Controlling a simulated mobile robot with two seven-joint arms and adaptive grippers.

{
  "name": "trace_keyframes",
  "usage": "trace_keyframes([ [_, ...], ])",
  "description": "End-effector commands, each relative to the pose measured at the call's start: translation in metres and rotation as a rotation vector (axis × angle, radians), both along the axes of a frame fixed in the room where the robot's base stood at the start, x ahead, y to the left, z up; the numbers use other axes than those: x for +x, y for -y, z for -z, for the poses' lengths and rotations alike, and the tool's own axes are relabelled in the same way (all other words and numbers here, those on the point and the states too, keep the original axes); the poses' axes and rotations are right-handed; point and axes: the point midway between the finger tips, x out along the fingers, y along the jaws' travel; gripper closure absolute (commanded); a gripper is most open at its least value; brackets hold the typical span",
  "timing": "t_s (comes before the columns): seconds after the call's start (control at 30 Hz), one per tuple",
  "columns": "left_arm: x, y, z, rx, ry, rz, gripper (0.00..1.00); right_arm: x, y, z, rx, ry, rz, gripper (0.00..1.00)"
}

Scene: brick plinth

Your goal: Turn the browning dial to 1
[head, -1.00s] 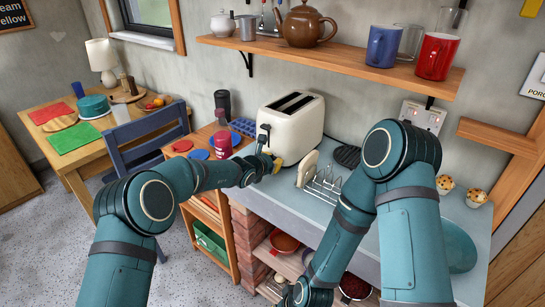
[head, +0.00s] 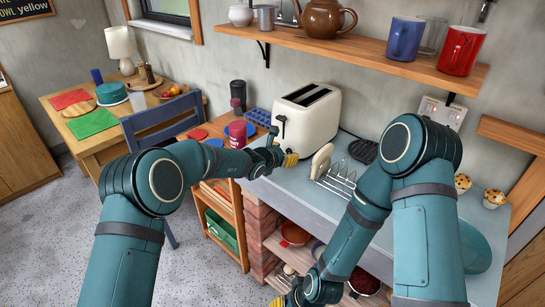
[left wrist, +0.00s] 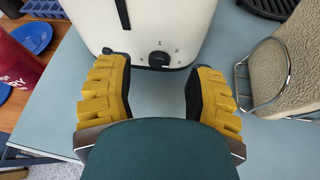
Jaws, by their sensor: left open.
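The cream toaster (head: 308,118) stands on the grey counter. In the left wrist view its front (left wrist: 80,25) carries a dark lever slot and, low down, the round black browning dial (left wrist: 158,59). Small numerals, 1 and 2 among them, are printed around the dial; I cannot tell where it points. My left gripper (left wrist: 160,70) is open, its yellow-padded fingers on either side of the dial and apart from it, with nothing between them. In the head view the left gripper (head: 285,157) is low at the toaster's front. My right gripper (head: 280,301) shows only partly at the bottom edge.
A wire toast rack (head: 336,183) with bread stands right of the left gripper. A dark red cup (head: 237,135) and blue discs are on the wooden trolley to the left. A shelf (head: 350,58) with mugs and a teapot hangs above.

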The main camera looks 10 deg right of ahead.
Motion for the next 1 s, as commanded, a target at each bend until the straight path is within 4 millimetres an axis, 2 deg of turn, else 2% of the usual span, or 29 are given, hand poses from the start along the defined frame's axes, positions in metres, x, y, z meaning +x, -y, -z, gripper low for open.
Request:
trace_keyframes([
  [0.5, -0.055, -0.053, -0.034, -0.001, -0.001, -0.002, 0.46, 0.0, 0.0, 0.0, 0.0, 0.0, 0.0, 0.53],
  [0.7, -0.064, -0.061, -0.038, 0.0, -0.002, -0.002, 0.46, 0.0, 0.0, 0.0, 0.0, 0.0, 0.0, 0.53],
  [1.0, -0.065, -0.062, -0.039, -0.001, -0.001, -0.002, 0.46, 0.0, 0.0, 0.0, 0.0, 0.0, 0.0, 0.53],
])
